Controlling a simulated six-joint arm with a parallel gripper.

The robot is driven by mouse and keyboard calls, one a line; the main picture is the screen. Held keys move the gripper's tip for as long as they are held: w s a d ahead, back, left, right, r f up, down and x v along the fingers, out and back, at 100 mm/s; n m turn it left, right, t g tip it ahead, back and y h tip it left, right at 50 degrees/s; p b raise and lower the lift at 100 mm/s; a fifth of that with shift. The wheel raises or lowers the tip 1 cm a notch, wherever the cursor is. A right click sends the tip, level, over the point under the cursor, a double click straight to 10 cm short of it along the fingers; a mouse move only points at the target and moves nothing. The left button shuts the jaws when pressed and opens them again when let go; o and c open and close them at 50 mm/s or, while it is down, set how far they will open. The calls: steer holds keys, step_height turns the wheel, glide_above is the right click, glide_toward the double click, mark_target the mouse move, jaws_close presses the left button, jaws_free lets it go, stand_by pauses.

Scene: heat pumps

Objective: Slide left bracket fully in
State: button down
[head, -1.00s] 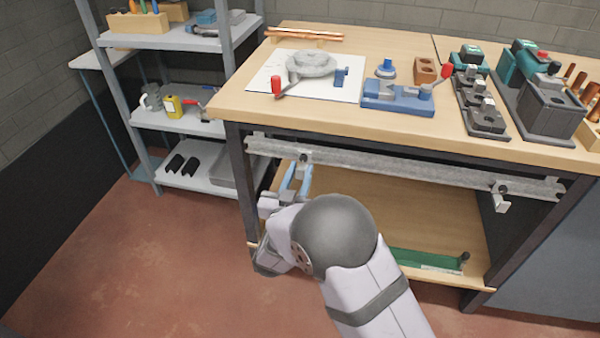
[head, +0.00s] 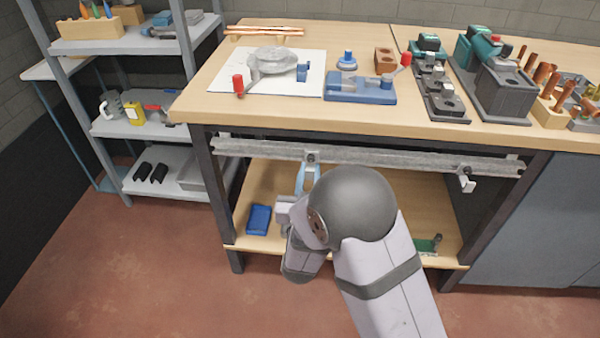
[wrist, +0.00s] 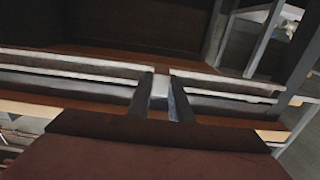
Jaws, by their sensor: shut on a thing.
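The left bracket (head: 312,157) sits on the grey rail (head: 400,160) under the workbench top, in from the rail's left end. My gripper (head: 308,178) is just below it in the head view, its pale blue fingers shut on the bracket. In the wrist view my gripper (wrist: 161,98) has its two dark fingers on either side of the light metal bracket (wrist: 160,88), with the rail running behind to both sides. My arm hides the bracket's lower part in the head view. How the bracket seats on the rail is too small to tell.
A second bracket (head: 466,182) hangs near the rail's right end. The lower shelf (head: 238,232) holds a blue tray (head: 259,219) and a green item (head: 428,245). A table leg (head: 212,190) stands at the left. The rail between the brackets looks clear.

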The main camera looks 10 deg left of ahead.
steer(key=shift+d, duration=0.3)
steer(key=c, duration=1.6)
jaws_free()
steer(key=shift+s, duration=0.1)
steer(key=shift+s, duration=3.55)
